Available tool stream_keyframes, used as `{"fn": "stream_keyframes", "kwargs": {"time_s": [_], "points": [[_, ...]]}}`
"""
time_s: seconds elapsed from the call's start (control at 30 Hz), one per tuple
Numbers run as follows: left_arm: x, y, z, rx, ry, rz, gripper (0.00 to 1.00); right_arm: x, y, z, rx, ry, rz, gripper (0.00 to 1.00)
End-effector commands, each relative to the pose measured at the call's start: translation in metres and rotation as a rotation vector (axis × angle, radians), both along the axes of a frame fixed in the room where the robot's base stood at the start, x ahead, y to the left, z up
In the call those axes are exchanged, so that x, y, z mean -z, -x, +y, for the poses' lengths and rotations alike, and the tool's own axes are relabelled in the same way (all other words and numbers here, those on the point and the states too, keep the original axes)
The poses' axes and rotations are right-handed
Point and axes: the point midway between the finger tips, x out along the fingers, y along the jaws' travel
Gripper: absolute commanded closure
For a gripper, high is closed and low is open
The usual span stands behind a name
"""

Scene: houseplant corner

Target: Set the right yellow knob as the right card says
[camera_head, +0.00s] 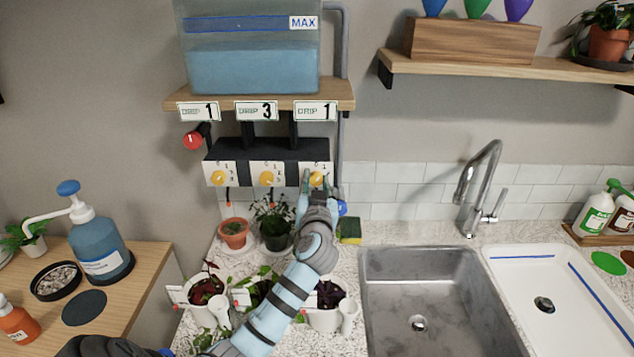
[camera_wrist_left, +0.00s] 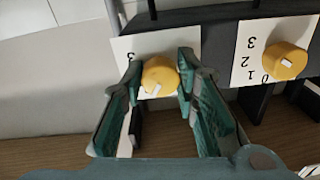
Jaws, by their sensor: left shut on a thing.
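The right yellow knob (camera_head: 317,178) is on the right white plate of the black control box, under the right card (camera_head: 315,111), which reads DRIP 1. My left gripper (camera_head: 318,185) reaches up from below and is shut on this knob, one finger on each side. The wrist view, turned upside down, shows the knob (camera_wrist_left: 160,76) between the fingertips (camera_wrist_left: 162,80). Its white mark points down and slightly left there. A 3 shows on the plate; the other digits are hidden behind a finger. My right gripper is not in view.
The left yellow knob (camera_head: 217,178) and middle yellow knob (camera_head: 266,178) sit beside it, under cards reading 1 and 3. A red knob (camera_head: 193,141) is at upper left. Potted plants stand below the box around my arm. A sink (camera_head: 430,300) is to the right.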

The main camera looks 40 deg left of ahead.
Motion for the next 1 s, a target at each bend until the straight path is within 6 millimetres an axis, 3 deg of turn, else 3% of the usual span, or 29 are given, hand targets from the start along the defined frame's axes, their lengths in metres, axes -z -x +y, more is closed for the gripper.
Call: {"fn": "stream_keyframes", "kwargs": {"time_s": [0.7,0.73,0.8,0.87,1.0], "points": [[-0.0029,-0.0001,0.0004,0.0,-0.081,0.054,1.0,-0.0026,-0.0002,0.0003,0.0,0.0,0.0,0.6],[-0.003,-0.0001,0.0004,0.0,-0.082,0.053,0.69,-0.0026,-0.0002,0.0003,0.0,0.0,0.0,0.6],[-0.0027,-0.0001,0.0004,0.0,-0.081,0.054,0.58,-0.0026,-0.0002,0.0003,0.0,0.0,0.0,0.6],[-0.0023,0.0,0.0004,0.0,-0.08,0.055,0.52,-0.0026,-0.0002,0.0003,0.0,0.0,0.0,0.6],[-0.0016,0.0001,0.0004,0.0,-0.079,0.056,0.52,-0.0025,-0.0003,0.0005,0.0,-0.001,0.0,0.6]]}}
